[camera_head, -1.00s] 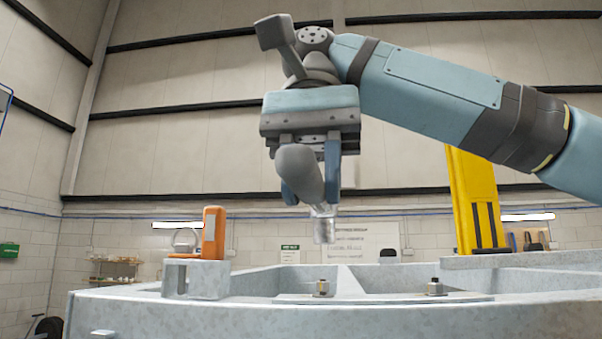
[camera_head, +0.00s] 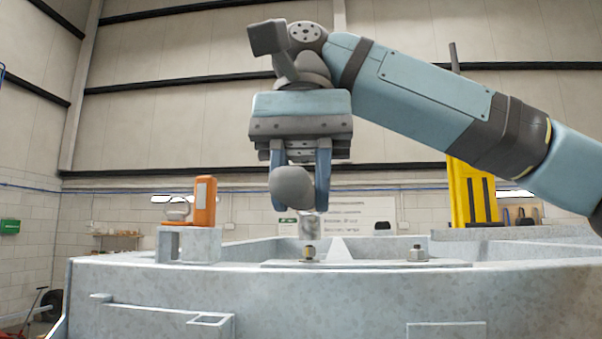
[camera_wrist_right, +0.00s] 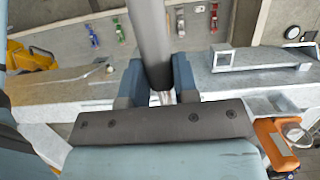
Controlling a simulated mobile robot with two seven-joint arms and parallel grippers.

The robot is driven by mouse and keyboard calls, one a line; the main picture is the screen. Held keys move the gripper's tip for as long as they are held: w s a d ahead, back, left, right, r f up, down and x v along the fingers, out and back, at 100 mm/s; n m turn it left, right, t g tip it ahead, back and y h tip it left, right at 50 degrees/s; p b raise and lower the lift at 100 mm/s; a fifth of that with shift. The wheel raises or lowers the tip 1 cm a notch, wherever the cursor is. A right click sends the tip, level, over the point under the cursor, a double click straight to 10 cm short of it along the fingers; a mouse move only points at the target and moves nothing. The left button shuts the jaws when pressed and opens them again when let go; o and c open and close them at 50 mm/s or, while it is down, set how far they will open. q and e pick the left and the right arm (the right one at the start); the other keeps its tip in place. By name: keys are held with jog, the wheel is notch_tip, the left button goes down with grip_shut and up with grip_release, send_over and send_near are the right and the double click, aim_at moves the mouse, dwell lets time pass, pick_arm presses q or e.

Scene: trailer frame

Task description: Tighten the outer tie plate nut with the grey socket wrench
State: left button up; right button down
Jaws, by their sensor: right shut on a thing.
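My right gripper (camera_head: 300,185) is shut on the grey socket wrench (camera_head: 291,186). The rounded grey handle points toward the head camera, and the metallic socket end (camera_head: 309,226) hangs below it. A nut with a brassy look (camera_head: 309,253) stands on the tie plate (camera_head: 365,264), just under the socket in the picture. A small gap seems to show, but I cannot tell the depth. A second, greyer nut (camera_head: 417,254) stands further right. The wrist view shows the wrench's grey shaft (camera_wrist_right: 149,40) between my right fingers (camera_wrist_right: 158,82); the nuts do not show there. My left gripper is out of view.
The pale grey trailer frame (camera_head: 300,291) fills the foreground. An orange tool (camera_head: 205,201) stands at a raised block (camera_head: 190,244) on the left. A yellow upright object (camera_head: 469,195) is behind on the right. Air above the plate is clear around the right gripper.

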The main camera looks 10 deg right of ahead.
jog(key=shift+f, duration=0.35)
jog(key=shift+f, duration=0.15)
jog(key=shift+f, duration=0.65)
